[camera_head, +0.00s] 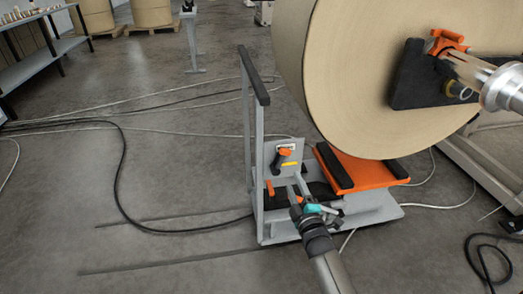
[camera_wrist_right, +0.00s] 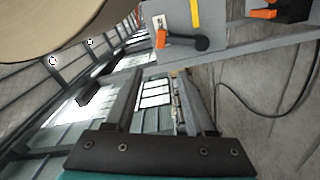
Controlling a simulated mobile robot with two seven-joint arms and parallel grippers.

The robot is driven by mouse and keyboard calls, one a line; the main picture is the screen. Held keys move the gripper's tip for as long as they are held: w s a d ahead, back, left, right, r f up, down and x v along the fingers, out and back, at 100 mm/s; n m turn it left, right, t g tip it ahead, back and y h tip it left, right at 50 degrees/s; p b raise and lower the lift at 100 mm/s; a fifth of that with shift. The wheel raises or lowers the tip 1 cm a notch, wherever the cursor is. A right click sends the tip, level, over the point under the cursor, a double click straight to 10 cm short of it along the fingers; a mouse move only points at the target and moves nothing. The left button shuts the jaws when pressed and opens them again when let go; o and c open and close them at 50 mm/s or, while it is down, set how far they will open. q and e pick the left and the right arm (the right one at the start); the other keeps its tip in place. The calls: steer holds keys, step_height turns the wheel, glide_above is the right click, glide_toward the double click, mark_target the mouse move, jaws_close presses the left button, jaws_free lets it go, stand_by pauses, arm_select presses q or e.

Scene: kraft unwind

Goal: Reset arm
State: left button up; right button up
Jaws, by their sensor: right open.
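My right gripper (camera_head: 298,190) reaches in from the bottom of the head view, over the base of a grey lift cart (camera_head: 250,130). Its two fingers stand apart with nothing between them in the right wrist view (camera_wrist_right: 155,85). Just beyond it, the cart's upright panel (camera_head: 270,158) carries an orange-tipped lever (camera_head: 284,152) and a yellow strip. The panel's lever also shows at the top of the wrist view (camera_wrist_right: 180,41), apart from the fingers. An orange pedal-like part (camera_head: 270,189) sits low beside the gripper. My left gripper does not show.
A large kraft paper roll (camera_head: 335,75) hangs over the cart's orange cradle (camera_head: 365,168) with black strips. A metal shaft (camera_head: 490,80) with an orange clamp (camera_head: 447,42) enters its core. Cables (camera_head: 120,165) cross the open floor at left; a bench (camera_head: 45,60) stands far left.

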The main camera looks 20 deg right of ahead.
steer(key=s+a+f+m+g+y+p, duration=0.1)
steer(key=s+a+f+m+g, duration=0.2)
steer(key=s+f, duration=0.6)
steer(key=s+a+f+m+g+y+p, duration=0.15)
steer(key=s+a+f+g, duration=0.35)
steer(key=f, duration=0.6)
arm_select(q)
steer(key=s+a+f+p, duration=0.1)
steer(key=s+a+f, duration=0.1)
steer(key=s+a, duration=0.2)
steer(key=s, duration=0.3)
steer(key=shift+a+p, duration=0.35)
steer(key=shift+p, duration=0.05)
arm_select(e)
steer(key=s+f+m+g, duration=0.1)
steer(key=s+f+g, duration=0.1)
steer(key=s, duration=0.7)
steer(key=s+f+m+g, duration=0.2)
steer(key=s+f, duration=0.3)
steer(key=s, duration=0.4)
steer(key=s+f+m+g, duration=0.1)
steer(key=s+f+g, duration=0.2)
steer(key=s, duration=0.6)
steer(key=shift+s+a+f+m+y, duration=0.3)
steer(key=shift+a+m+y, duration=0.05)
